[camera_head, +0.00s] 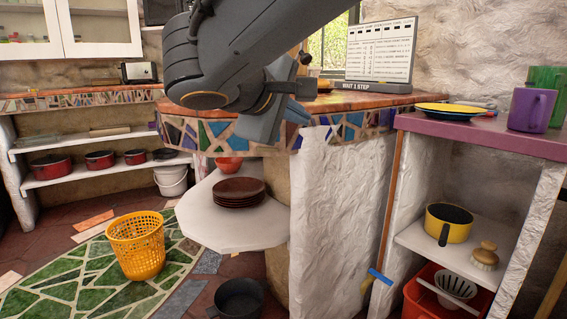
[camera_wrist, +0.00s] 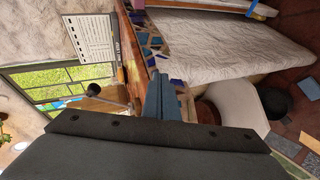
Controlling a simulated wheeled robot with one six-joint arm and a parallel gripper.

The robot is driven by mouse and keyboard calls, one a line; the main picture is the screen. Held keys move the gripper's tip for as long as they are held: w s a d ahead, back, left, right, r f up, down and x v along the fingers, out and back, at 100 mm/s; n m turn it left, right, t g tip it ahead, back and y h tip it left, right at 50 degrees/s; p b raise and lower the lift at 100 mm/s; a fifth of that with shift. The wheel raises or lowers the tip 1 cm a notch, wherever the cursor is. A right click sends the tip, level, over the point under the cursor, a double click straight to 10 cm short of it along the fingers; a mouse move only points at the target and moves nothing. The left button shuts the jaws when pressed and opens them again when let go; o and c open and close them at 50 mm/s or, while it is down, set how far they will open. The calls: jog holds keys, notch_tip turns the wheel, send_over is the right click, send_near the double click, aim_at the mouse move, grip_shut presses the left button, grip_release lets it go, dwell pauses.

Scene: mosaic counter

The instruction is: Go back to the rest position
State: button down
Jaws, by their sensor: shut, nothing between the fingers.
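My gripper (camera_head: 308,88) is at the upper middle of the head view, in front of the mosaic counter (camera_head: 340,104). Its blue-grey fingers point to the right there. In the wrist view the fingers (camera_wrist: 158,80) lie side by side, closed together, with nothing held. My dark grey arm comes down from the top of the head view and hides part of the counter and the window behind.
A sign board (camera_head: 380,52) stands on the counter. A plate (camera_head: 448,110) and a purple mug (camera_head: 531,110) are on the purple shelf at right. Brown plates (camera_head: 238,192) are stacked on a low white ledge. A yellow basket (camera_head: 137,246) and a dark pot (camera_head: 239,299) stand on the floor.

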jog(key=s+d+f+g+y, duration=0.15)
jog(key=s+f+g, duration=0.3)
jog(key=f, duration=0.65)
jog(key=s+a+f+m+g+y, duration=0.2)
jog(key=s+a+f+g+y, duration=0.15)
jog(key=s+f, duration=0.55)
jog(key=s+a+f+m+g+y, duration=0.2)
jog(key=s+f+g+y, duration=0.15)
jog(key=s+f, duration=0.55)
jog(key=s+d+r+m+h+p, duration=0.1)
jog(key=d+r+m+p, duration=0.2)
jog(key=d+r+p, duration=0.7)
jog(key=s+d+r+m+h+p, duration=0.1)
jog(key=d+r+m+p, duration=0.2)
jog(key=d+r+p, duration=0.7)
notch_tip(320, 180, up, 8)
jog(key=g+p, duration=0.1)
jog(key=p, duration=1.3)
jog(key=shift+s+d+f+m, duration=0.2)
jog(key=shift+s+d+m, duration=0.1)
jog(key=shift+s, duration=0.1)
